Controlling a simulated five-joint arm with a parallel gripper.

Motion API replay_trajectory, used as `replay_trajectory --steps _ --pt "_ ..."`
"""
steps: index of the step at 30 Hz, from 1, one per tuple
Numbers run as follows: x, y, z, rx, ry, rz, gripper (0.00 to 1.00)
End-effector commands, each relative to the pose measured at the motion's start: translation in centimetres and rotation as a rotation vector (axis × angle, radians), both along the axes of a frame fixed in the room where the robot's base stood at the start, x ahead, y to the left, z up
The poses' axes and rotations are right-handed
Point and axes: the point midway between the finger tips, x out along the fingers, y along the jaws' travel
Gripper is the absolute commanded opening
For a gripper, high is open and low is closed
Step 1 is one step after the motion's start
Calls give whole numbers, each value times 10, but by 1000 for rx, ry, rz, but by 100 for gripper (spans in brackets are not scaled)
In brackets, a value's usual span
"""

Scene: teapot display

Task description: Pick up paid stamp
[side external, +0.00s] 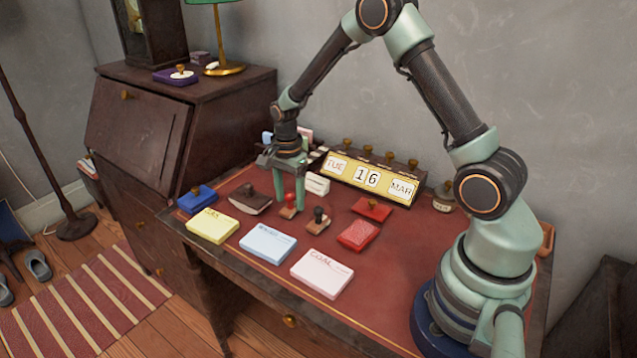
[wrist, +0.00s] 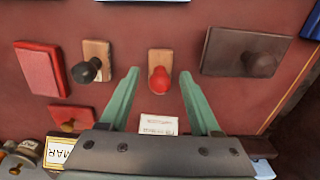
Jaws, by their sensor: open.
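Two small stamps with wooden bases stand upright on the red desk top. One has a red knob handle: the red-handled stamp (side external: 289,211), which also shows in the wrist view (wrist: 159,62). The other is the black-handled stamp (side external: 318,221), left of it in the wrist view (wrist: 92,65). I cannot read which one is the paid stamp. My gripper (side external: 289,197) is open and empty, pointing down over the red-handled stamp. In the wrist view its fingertips (wrist: 160,76) lie to either side of the red knob, with gaps on both sides.
A dark rocker blotter (side external: 250,200) is near the gripper. Yellow (side external: 212,226), blue (side external: 268,243) and white (side external: 321,273) note pads line the front. A red ink pad (side external: 358,235) sits right of the stamps. A calendar (side external: 373,180) and a small white block (side external: 316,184) stand behind.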

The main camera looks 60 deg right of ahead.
Motion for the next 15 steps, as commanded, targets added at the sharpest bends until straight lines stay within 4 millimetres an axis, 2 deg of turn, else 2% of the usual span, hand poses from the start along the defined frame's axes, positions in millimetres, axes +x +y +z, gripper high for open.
replay_trajectory --steps 5,8,10,11,15 --pt "0 0 0 0 -1 0 64" --pt "0 0 0 0 -1 0 30" --pt "0 0 0 0 -1 0 3" --pt "0 0 0 0 0 0 0" --pt "0 0 0 0 -1 0 0"
